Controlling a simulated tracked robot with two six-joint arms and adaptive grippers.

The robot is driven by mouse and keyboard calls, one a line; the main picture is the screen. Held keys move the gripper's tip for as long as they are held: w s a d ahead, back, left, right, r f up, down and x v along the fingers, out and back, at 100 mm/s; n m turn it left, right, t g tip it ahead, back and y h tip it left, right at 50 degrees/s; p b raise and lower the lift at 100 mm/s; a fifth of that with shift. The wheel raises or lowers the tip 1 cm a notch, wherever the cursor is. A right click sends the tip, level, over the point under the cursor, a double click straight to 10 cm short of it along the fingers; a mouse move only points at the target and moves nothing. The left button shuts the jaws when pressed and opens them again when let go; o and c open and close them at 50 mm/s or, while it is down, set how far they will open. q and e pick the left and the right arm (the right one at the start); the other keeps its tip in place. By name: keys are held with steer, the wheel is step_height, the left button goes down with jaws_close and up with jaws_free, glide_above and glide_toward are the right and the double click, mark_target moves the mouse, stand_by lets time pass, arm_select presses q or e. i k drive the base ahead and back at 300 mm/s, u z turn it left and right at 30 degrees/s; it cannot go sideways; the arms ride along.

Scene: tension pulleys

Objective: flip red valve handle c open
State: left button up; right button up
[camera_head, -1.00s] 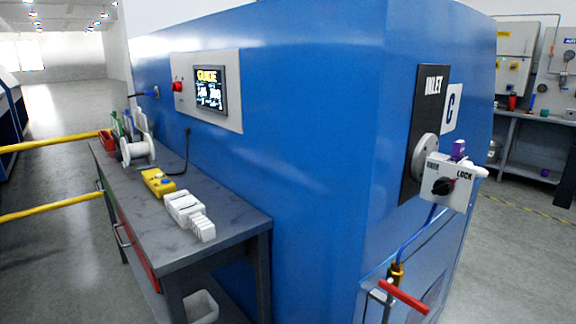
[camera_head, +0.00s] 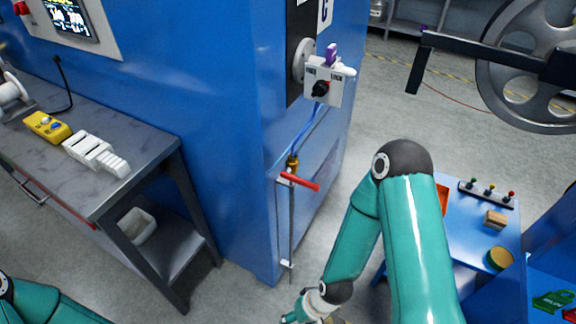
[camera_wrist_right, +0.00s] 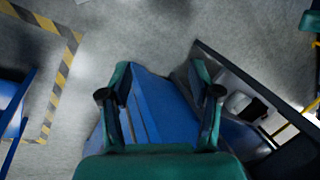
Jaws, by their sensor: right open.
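The red valve handle (camera_head: 300,181) sits on a thin vertical pipe at the near corner of the blue cabinet, below the panel lettered C (camera_head: 325,12). It slants slightly down to the right across the pipe, under a brass fitting (camera_head: 292,163) with a blue hose. My right gripper shows at the bottom edge of the head view, partly cut off, below the handle and apart from it. In the right wrist view my right gripper (camera_wrist_right: 160,96) is open, with nothing between its fingers. The handle cannot be made out there. My left gripper is out of view.
A grey workbench (camera_head: 140,150) with a yellow box (camera_head: 46,126) stands left of the blue cabinet (camera_head: 225,90). A selector box (camera_head: 323,83) juts out above the handle. A blue table (camera_head: 455,235) stands at right. Open floor lies between cabinet and table.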

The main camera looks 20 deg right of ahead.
mark_target(286, 174)
steer(key=u, duration=0.05)
steer(key=k, duration=1.25)
steer(key=z, duration=0.6)
steer(key=i, duration=1.65)
steer(key=u, duration=0.1)
